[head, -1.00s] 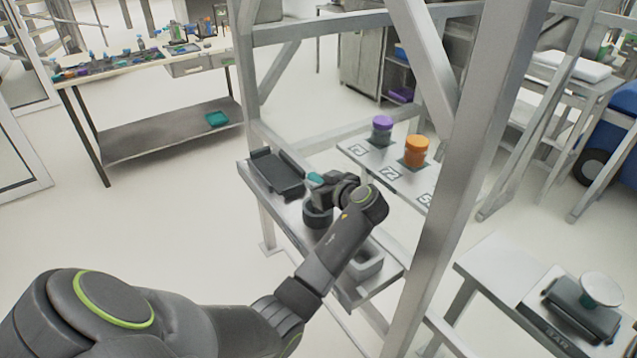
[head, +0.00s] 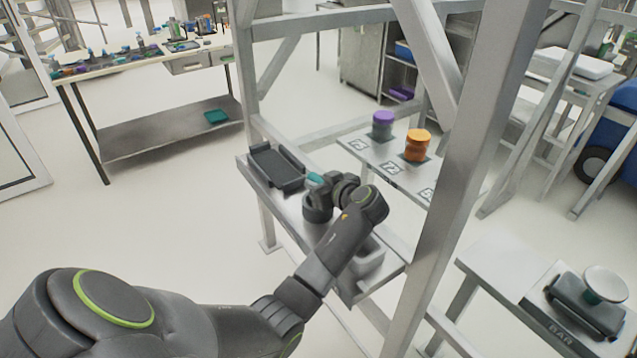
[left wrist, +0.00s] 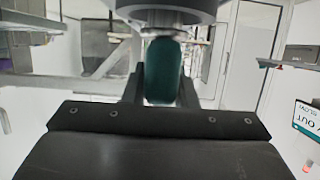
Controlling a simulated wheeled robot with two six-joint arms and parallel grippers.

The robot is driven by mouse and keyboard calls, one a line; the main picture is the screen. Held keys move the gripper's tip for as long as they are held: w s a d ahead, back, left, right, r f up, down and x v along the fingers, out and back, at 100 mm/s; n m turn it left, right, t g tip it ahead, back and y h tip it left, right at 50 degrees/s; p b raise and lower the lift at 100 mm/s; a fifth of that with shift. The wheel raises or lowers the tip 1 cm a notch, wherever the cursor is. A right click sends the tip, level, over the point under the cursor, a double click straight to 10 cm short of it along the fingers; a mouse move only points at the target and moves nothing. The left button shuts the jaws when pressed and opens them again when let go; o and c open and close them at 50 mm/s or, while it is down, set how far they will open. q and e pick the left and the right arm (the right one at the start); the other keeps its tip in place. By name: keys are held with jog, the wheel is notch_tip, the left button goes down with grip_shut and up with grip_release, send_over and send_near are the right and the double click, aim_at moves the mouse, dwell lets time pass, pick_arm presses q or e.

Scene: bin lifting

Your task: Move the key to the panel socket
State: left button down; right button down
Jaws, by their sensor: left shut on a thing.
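A teal rounded object (left wrist: 163,70) is upright between the two dark fingers of my left gripper (left wrist: 160,88) in the left wrist view. I cannot tell for certain that it is the key. In the head view a small bit of teal shows at my left gripper (head: 318,181), above the shelf and close to the right end of the black tray. The gripper is shut on this teal object. My wrist hides part of the shelf below. I cannot make out a panel socket for certain. My right gripper is not in view.
A black tray (head: 277,168) and a grey block-like holder (head: 368,258) sit on the metal shelf (head: 290,208). A purple-lidded jar (head: 382,125) and an orange jar (head: 417,146) stand on a marked plate behind. A thick frame post (head: 455,190) rises right of my arm.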

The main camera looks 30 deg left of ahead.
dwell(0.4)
pick_arm(q)
jog(key=c, duration=0.5)
grip_release()
jog(key=shift+f, duration=0.1)
jog(key=shift+r+p, duration=3)
jog(key=shift+r, duration=1.55)
